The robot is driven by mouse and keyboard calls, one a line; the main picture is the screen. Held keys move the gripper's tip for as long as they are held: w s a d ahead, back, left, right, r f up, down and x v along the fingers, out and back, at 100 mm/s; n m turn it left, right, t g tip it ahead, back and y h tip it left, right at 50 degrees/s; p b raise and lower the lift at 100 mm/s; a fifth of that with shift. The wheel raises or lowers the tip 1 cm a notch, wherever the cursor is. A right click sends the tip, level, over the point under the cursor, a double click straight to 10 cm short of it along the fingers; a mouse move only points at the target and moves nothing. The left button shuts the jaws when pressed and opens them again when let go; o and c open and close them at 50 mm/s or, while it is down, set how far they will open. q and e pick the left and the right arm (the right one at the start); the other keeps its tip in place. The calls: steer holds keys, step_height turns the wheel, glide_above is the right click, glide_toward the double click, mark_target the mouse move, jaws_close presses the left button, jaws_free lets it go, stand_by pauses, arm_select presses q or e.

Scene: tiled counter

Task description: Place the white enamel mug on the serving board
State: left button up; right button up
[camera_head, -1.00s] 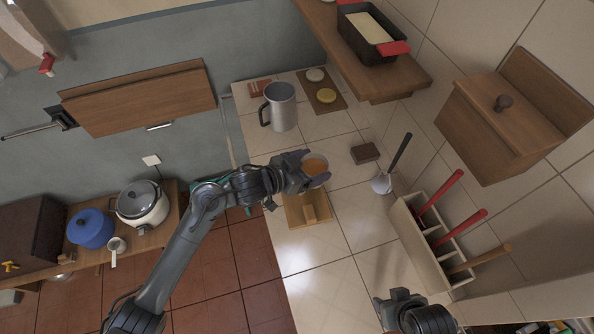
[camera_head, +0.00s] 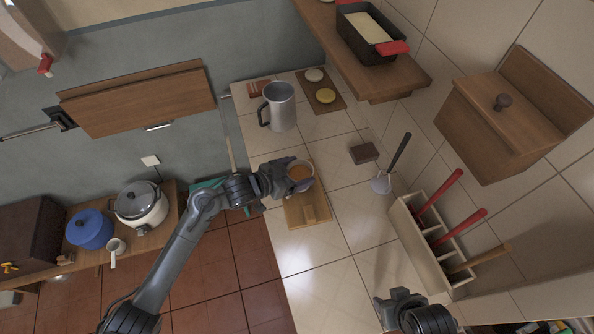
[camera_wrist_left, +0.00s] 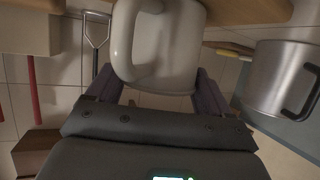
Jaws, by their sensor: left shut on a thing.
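The white enamel mug (camera_head: 308,181), with orange-brown contents, is between the fingers of my left gripper (camera_head: 285,180). The left wrist view shows the mug (camera_wrist_left: 170,55) large, with its handle to the left and my left gripper (camera_wrist_left: 155,92) shut on it. The wooden serving board (camera_head: 293,217) lies on the tiled counter. In the head view the mug overlaps the board's far end; its height above the board cannot be told. My right gripper (camera_head: 388,308) is at the bottom right, away from the mug; its finger opening is unclear.
A grey metal pitcher (camera_head: 282,108) stands beyond the mug. The counter in front of the board is clear. The tiled floor (camera_head: 240,262) drops away on the left.

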arm_select(q)
steer(key=o, duration=0.8)
steer(key=shift+f, duration=0.15)
arm_select(e)
steer(key=shift+a, duration=0.1)
arm_select(q)
steer(key=o, duration=0.3)
steer(key=shift+o, duration=0.2)
steer(key=shift+r, duration=0.2)
